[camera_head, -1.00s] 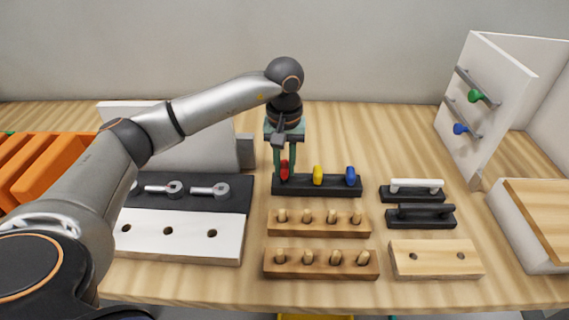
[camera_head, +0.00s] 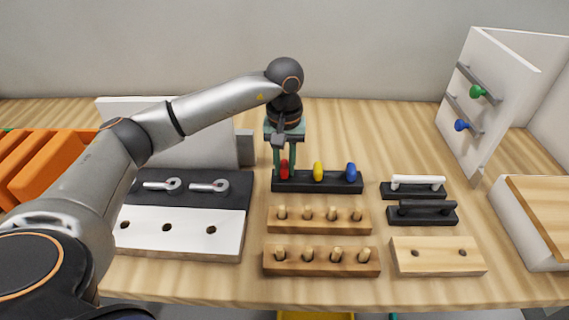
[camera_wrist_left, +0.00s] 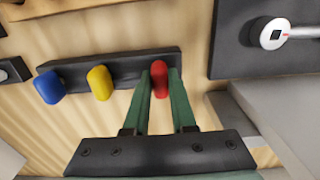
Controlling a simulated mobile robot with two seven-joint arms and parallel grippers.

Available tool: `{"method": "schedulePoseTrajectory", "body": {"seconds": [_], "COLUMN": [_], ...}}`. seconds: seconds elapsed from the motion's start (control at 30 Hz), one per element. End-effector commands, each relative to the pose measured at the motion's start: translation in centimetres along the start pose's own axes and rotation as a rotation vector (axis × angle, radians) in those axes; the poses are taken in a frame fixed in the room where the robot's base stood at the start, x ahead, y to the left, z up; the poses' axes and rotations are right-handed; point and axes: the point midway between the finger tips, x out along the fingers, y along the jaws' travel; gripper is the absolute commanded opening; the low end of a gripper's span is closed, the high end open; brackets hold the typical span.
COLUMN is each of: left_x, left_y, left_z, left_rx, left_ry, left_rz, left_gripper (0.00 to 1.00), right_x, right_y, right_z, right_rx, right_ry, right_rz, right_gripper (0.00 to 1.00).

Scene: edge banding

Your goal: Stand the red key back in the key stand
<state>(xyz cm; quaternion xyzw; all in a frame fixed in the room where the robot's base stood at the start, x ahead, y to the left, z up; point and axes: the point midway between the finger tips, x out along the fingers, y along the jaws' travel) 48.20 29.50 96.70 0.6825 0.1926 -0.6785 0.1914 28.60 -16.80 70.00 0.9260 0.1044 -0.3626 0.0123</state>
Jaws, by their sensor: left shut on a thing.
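The red key (camera_head: 284,169) stands upright at the left end of the black key stand (camera_head: 318,188). My left gripper (camera_head: 285,165) is over that end with its green fingers on either side of the red key, shut on it. In the left wrist view the red key (camera_wrist_left: 160,79) shows between the fingers. The yellow key (camera_head: 318,172) and the blue key (camera_head: 351,173) stand in the same stand, to the right. The foot of the red key is hidden, so I cannot tell how deep it sits. My right gripper is not in view.
Two wooden peg blocks (camera_head: 319,221) lie in front of the stand. A white and black board with metal parts (camera_head: 182,232) lies to the left, orange bins (camera_head: 50,165) beyond it.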

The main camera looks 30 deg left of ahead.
Motion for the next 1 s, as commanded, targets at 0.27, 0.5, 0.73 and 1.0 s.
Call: {"method": "schedulePoseTrajectory", "body": {"seconds": [0.27,0.5,0.73,1.0], "left_x": [0.0,0.0,-0.1,-1.3], "left_y": [0.0,0.0,0.0,0.0], "left_z": [0.0,0.0,0.0,0.0], "left_rx": [0.0,0.0,0.0,0.0], "left_ry": [0.0,0.0,0.0,0.001], "left_rz": [0.0,0.0,0.0,0.001], "left_gripper": [0.35,0.59,0.59,0.59], "right_x": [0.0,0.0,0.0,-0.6], "right_y": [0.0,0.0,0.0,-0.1], "right_z": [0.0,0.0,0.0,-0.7], "right_rx": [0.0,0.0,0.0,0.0], "right_ry": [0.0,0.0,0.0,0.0], "right_rz": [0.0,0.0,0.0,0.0], "right_gripper": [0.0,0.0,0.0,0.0]}}
